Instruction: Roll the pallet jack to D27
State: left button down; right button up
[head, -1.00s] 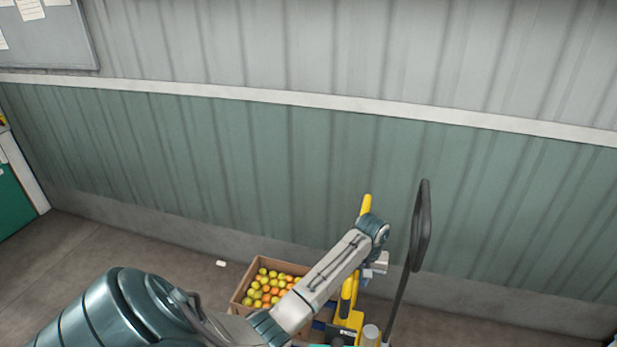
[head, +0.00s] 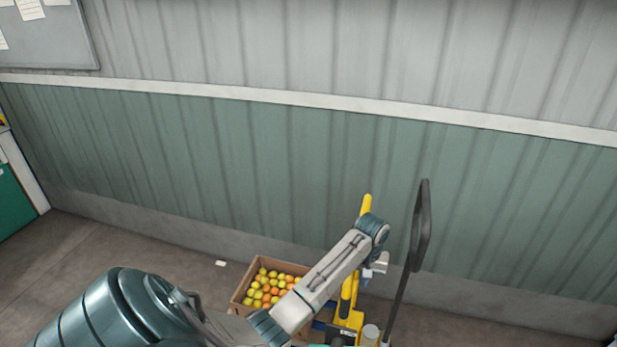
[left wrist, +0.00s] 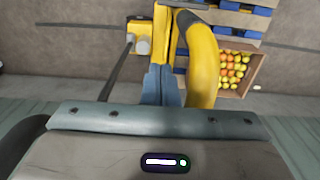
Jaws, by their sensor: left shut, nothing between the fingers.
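The pallet jack has a yellow body (head: 346,331) with a grey cylinder, a tall yellow bar (head: 366,204) and a dark handle loop (head: 421,230) on a thin rod. In the left wrist view its curved yellow bar (left wrist: 204,68) rises close to my fingers, and the grey cylinder (left wrist: 143,46) sits farther off. My left gripper (head: 379,266) is shut and empty beside the yellow bar; its fingers also show in the left wrist view (left wrist: 162,80). I cannot tell whether they touch the bar. My forearm hides part of the jack. My right gripper and a D27 marking are not in view.
Pallets with blue parts (left wrist: 240,20) show in the left wrist view. A green and grey corrugated wall (head: 250,160) stands behind. Open floor (head: 130,245) lies to the left.

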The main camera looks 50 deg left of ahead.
pick_arm(q)
jog(key=shift+s+a, duration=0.1)
jog(key=shift+a, duration=0.1)
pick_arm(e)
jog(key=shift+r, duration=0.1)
pick_arm(q)
jog(key=shift+s+a+p, duration=0.3)
jog(key=shift+a+p, duration=0.1)
jog(key=shift+a, duration=0.1)
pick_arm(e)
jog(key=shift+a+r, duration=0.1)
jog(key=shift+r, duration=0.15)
